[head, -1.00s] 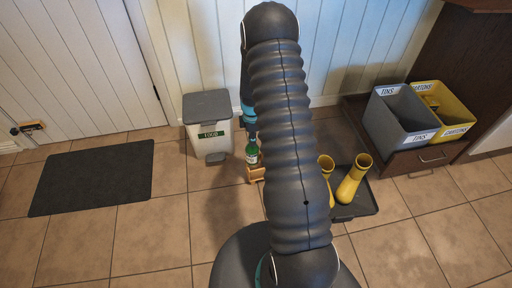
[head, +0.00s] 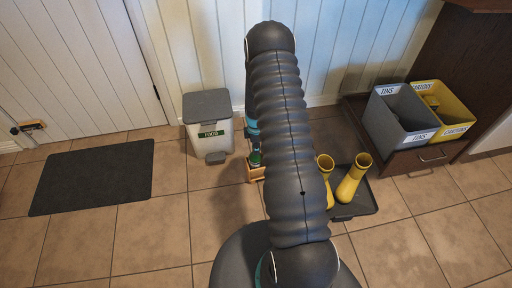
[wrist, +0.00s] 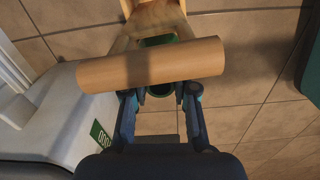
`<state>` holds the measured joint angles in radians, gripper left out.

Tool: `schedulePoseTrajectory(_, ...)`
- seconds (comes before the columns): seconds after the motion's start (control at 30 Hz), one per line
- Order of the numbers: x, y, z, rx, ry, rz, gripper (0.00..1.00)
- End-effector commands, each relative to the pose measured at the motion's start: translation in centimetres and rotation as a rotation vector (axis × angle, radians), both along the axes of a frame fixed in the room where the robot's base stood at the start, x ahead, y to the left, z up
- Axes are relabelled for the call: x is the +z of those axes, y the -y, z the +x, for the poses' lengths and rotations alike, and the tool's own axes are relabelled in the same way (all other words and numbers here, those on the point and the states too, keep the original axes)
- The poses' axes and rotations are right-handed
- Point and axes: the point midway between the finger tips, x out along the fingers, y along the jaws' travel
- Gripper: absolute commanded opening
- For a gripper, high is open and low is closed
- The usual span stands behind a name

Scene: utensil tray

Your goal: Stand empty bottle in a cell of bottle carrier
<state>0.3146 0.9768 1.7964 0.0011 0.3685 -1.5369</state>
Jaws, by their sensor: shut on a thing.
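The green bottle (head: 254,158) is upright at the wooden bottle carrier (head: 256,175), partly hidden behind my arm in the head view. In the wrist view my gripper (wrist: 161,91) is shut on the bottle (wrist: 160,91), with the green glass between the fingertips. The carrier's thick round handle (wrist: 150,64) crosses just beyond the fingertips and hides part of the view. More green shows past the handle, between the carrier's wooden sides; I cannot tell if it is the same bottle. How deep the bottle sits in a cell is hidden.
A white food bin (head: 209,128) with a grey lid stands close left of the carrier. Yellow boots (head: 354,178) stand on a dark tray (head: 368,205) to the right. Tins (head: 398,118) and cartons (head: 455,112) boxes are further right. A dark mat (head: 92,177) lies left.

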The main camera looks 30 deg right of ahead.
Motion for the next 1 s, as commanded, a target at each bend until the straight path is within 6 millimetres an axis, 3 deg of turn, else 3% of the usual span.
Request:
schedulePoseTrajectory(0.57,-1.1,0.0,0.0,0.000,0.000,0.000,0.00)
schedulePoseTrajectory(0.6,-1.2,0.0,0.0,0.000,-0.001,0.000,0.37)
schedulePoseTrajectory(0.67,-1.2,0.0,0.0,0.000,-0.001,0.000,0.52)
schedulePoseTrajectory(1.0,-1.0,0.0,0.0,0.000,-0.001,0.000,0.52)
